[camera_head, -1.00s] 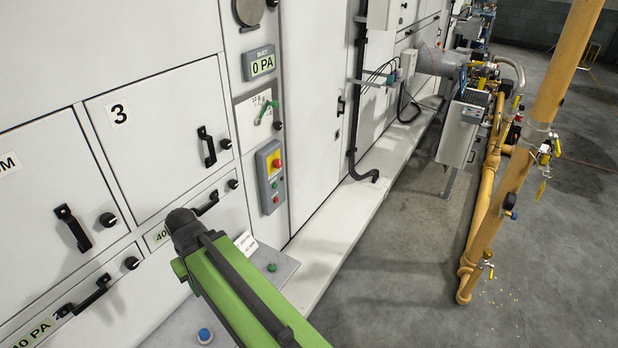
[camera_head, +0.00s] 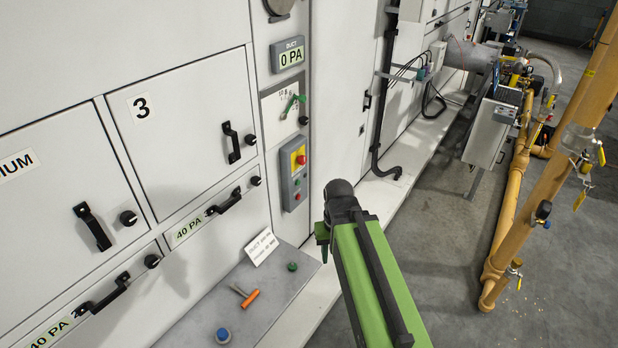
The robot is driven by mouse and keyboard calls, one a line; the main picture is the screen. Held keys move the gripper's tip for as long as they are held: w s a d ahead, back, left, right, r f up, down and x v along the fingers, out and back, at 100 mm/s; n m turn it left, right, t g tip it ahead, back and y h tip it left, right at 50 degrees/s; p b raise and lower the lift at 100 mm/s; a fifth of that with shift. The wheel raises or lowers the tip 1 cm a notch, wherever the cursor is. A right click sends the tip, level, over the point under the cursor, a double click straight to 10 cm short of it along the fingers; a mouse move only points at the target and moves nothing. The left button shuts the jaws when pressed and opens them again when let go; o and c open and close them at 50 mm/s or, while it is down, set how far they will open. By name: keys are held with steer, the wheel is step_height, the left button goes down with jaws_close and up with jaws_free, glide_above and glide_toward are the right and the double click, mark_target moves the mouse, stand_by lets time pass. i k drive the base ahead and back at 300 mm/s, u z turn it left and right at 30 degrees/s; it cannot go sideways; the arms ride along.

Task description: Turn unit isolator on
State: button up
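A grey control box (camera_head: 294,172) is fixed to the narrow wall column. It has a yellow upper panel with a red knob, and small buttons lower down. No isolator label is readable, so I cannot tell whether this is the unit isolator. My green arm reaches up from the bottom right to a dark rounded joint, right of and below the box, and does not cover it. Part of a green link shows below that joint. My gripper's fingers are not visible.
A grey shelf (camera_head: 215,292) holds a blue button (camera_head: 223,335), an orange-handled tool (camera_head: 250,299) and a card (camera_head: 261,246).

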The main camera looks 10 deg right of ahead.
mark_target(301, 160)
steer(key=z, duration=0.1)
steer(key=k, duration=1.3)
steer(key=z, duration=0.5)
steer(key=i, duration=1.6)
steer(key=u, duration=0.35)
steer(key=i, duration=0.7)
steer(key=u, duration=0.55)
